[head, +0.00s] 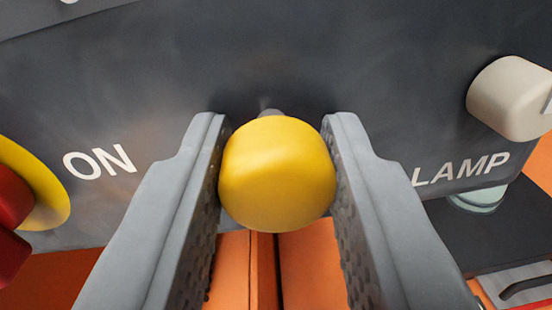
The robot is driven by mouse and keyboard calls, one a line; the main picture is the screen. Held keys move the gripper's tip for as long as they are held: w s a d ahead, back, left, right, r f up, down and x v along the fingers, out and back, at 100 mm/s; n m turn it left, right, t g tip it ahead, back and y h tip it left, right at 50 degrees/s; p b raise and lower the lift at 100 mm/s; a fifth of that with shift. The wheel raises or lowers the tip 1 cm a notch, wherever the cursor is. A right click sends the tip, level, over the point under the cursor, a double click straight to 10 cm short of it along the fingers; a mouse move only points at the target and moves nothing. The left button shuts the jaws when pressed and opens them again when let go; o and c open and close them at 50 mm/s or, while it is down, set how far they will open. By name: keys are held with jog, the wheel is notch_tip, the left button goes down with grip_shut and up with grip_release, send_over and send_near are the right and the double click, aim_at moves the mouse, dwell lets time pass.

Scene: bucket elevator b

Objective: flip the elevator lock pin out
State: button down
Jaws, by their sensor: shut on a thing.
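A yellow rounded knob (277,175) stands out from a dark grey panel (270,60) in the middle of the head view. A short grey stem shows just above it, where it meets the panel. I take this knob to be the lock pin's handle, but no label on it shows. My gripper (276,165) is shut on the yellow knob, with one grey finger against its left side and one against its right. The fingers hide part of the panel on both sides. The rest of the stem is hidden behind the knob.
A red and yellow switch (25,190) sits at the left edge beside the word ON. A cream knob (510,98) stands out at the right above the word LAMP. Orange surfaces (310,262) lie below the panel.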

jog(key=shift+s, duration=1.35)
jog(key=c, duration=1.1)
grip_release()
jog(key=shift+s, duration=0.1)
jog(key=s+a, duration=0.1)
jog(key=s, duration=1.6)
jog(key=shift+s, duration=0.2)
